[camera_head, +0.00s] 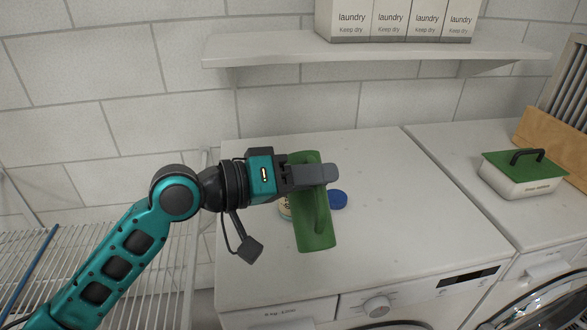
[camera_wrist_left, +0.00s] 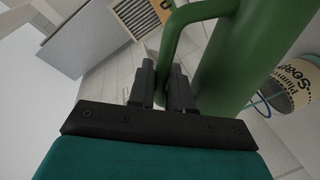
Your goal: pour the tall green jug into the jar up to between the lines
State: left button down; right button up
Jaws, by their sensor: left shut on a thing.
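The tall green jug (camera_head: 310,232) is in front of the white machine top in the head view, leaning slightly. My left gripper (camera_head: 318,174) is shut on its handle. In the left wrist view, the jug (camera_wrist_left: 228,60) rises beside the gripper fingers (camera_wrist_left: 164,85), with its handle between them. The jug's contents do not show. A cream labelled container (camera_head: 285,208) is mostly hidden behind the jug. I cannot make out the jar's lines. My right gripper is not in view.
A round blue lid-like thing (camera_head: 338,199) lies just right of the jug. A white box with a green lid (camera_head: 522,172) stands on the right machine. A shelf (camera_head: 300,48) with laundry boxes (camera_head: 395,20) hangs above. The machine top (camera_head: 410,190) is clear right of the jug.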

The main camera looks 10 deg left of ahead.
pick_arm(q)
jog(key=shift+w+a+r+n+p, duration=0.15)
jog(key=shift+w+r+n+p, duration=0.15)
jog(key=shift+r+n+p, duration=0.35)
dwell(0.5)
jog(key=shift+w+a+r+n+g+p, duration=0.25)
jog(key=shift+w+r+n+p, duration=0.2)
jog(key=shift+r+p, duration=0.2)
jog(key=shift+w+a+r+n+g+p, duration=0.15)
jog(key=shift+w+r+n+g+p, duration=0.15)
jog(key=shift+r+n+p, duration=0.3)
dwell(1.0)
